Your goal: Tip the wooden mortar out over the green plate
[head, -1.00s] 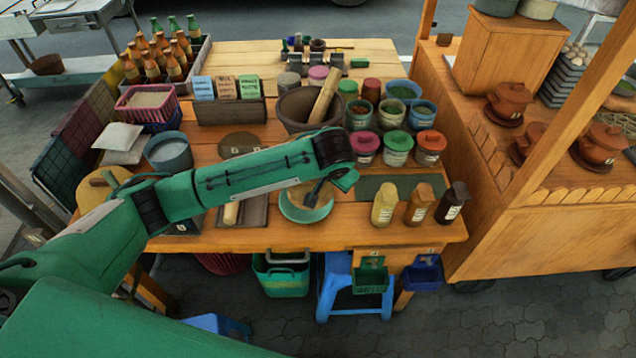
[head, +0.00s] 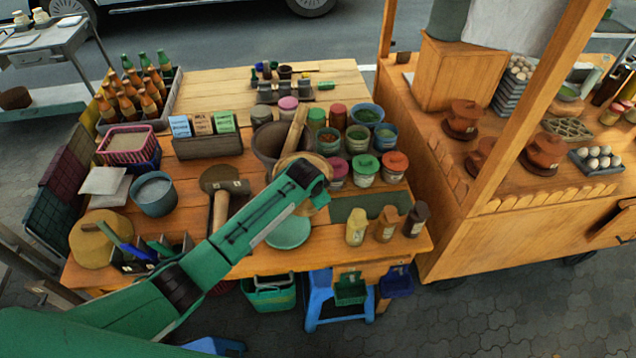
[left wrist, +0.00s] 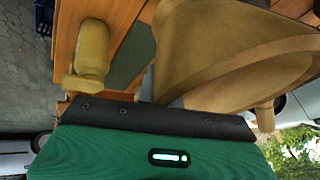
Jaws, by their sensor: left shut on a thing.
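The wooden mortar (head: 286,164) is tan and shows partly behind my left gripper (head: 312,180) in the head view. It is held raised over the table, above the far side of the green plate (head: 288,233). In the left wrist view the mortar (left wrist: 225,45) is large and close, and its wide rim looks tilted. The gripper is shut on it; the fingers are mostly hidden. The mortar's contents are not visible. The visible part of the plate looks bare. My right gripper is not in view.
A dark mortar (head: 267,143) with a pestle (head: 294,130) stands just behind. Lidded jars (head: 365,168) are to its right. Sauce bottles, including a yellow one (head: 356,227), stand near the front edge right of the plate. A wooden mallet (head: 221,208) lies left.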

